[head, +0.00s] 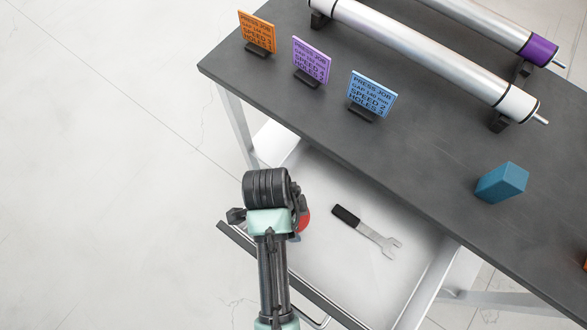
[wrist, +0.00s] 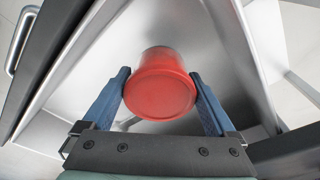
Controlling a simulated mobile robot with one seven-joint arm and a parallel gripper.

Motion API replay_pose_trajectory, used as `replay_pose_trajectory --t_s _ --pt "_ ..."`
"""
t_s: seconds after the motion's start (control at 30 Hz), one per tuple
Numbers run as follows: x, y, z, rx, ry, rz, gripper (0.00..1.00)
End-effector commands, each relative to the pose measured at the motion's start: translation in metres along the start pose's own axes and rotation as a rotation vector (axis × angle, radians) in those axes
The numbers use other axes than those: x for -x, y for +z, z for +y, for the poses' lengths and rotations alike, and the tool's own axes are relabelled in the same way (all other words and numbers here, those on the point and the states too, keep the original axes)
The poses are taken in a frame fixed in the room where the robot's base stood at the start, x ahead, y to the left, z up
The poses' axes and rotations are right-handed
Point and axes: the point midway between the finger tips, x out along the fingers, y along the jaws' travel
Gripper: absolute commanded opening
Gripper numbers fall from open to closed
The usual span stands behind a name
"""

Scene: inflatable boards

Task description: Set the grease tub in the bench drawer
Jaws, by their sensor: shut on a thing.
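The grease tub (wrist: 160,88) is a red round tub, held between the two blue fingers of my gripper (wrist: 161,95) in the wrist view. In the head view only a sliver of the red tub (head: 304,219) shows past my wrist, and the gripper fingers are mostly hidden. The bench drawer (head: 340,262) is pulled open below the dark bench top, with a pale floor inside. The tub is over the drawer's left part; I cannot tell whether it touches the drawer floor.
An open-ended wrench (head: 368,233) with a black handle lies in the drawer. On the bench (head: 420,130) stand orange (head: 257,32), purple (head: 311,60) and blue (head: 371,95) job cards, metal rollers (head: 430,55) and a teal block (head: 502,182).

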Motion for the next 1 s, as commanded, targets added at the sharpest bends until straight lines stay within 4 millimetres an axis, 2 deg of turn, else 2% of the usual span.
replay_pose_trajectory --t_s 0.3,0.7,0.73,0.77,1.0 --pt "-0.038 0.006 0.000 -0.001 0.001 0.000 0.22" --pt "-0.043 0.006 0.000 0.000 -0.001 0.000 0.22" --pt "-0.043 0.006 0.000 0.000 0.000 0.000 0.96" --pt "-0.043 0.006 0.000 0.000 -0.001 0.000 1.00" --pt "-0.042 0.006 0.000 0.000 -0.001 0.000 1.00"
